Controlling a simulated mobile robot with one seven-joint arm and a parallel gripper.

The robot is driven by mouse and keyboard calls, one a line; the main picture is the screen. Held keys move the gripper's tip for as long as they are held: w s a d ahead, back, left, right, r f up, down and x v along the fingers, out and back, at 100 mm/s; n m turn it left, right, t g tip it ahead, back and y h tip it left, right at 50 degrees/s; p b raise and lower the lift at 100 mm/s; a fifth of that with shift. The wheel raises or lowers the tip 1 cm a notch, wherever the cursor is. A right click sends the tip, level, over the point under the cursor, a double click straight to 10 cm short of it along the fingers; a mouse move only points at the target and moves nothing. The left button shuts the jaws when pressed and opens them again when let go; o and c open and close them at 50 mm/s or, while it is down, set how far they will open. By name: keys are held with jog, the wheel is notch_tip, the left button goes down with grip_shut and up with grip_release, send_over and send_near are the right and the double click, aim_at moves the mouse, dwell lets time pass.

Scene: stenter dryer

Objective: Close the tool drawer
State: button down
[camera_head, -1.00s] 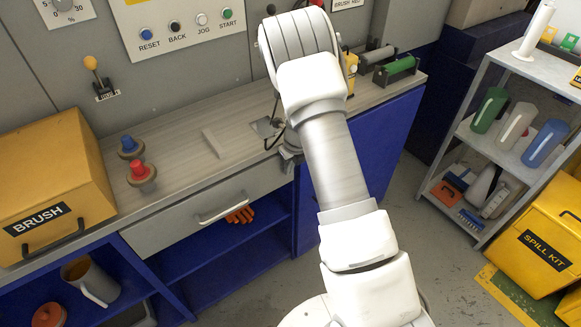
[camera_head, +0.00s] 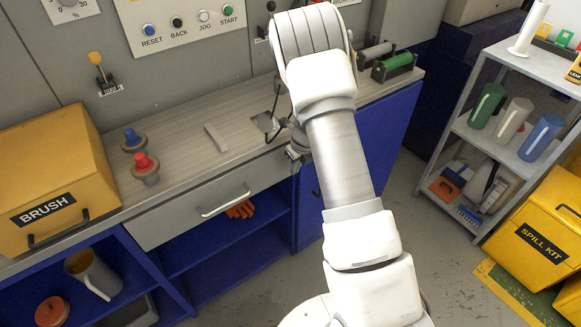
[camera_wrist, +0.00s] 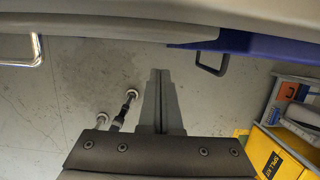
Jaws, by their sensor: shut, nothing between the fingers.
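The tool drawer (camera_head: 170,223) has a wide grey front under the worktop, with a pale bar handle (camera_head: 226,203). Its front sits close under the worktop edge; I cannot tell whether a small gap is left. In the wrist view, a metal bar handle (camera_wrist: 22,62) shows at the far left, below a pale band. My gripper (camera_wrist: 160,75) is shut and empty, its fingers pressed together over the floor, to the right of that handle. In the head view my gripper (camera_head: 294,157) is by the drawer's right end, partly hidden by my arm.
A yellow BRUSH box (camera_head: 55,175) and blue and red knobs (camera_head: 145,165) stand on the worktop (camera_head: 190,145). Open blue shelves lie below the drawer, with orange gloves (camera_head: 240,209). A shelf rack (camera_head: 470,145) and yellow SPILL KIT bin (camera_head: 540,245) stand right. Floor between is clear.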

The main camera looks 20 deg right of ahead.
jog(key=p+v, duration=0.2)
jog(key=v, duration=0.8)
jog(key=shift+s+d, duration=0.15)
jog(key=shift+s, duration=0.25)
jog(key=s+a+r+n+y+p, duration=0.1)
jog(key=s+a+r+n, duration=0.3)
jog(key=r, duration=0.3)
jog(key=s+a+r+n+t, duration=0.1)
jog(key=s+r+n, duration=0.3)
jog(key=r+n, duration=0.35)
jog(key=s+a+r+n+y+p, duration=0.1)
jog(key=s+a+r+n, duration=0.2)
jog(key=r+n, duration=0.3)
jog(key=s+r+n+t+h, duration=0.1)
jog(key=s+r+n, duration=0.3)
jog(key=s+n, duration=0.3)
jog(key=s+r+n+t+h+p, duration=0.1)
jog(key=s+r+n, duration=0.4)
jog(key=s+n, duration=0.3)
jog(key=shift+s+r+h, duration=0.2)
jog(key=shift+s+h, duration=0.2)
jog(key=shift+s, duration=0.7)
jog(key=shift+w+r, duration=0.1)
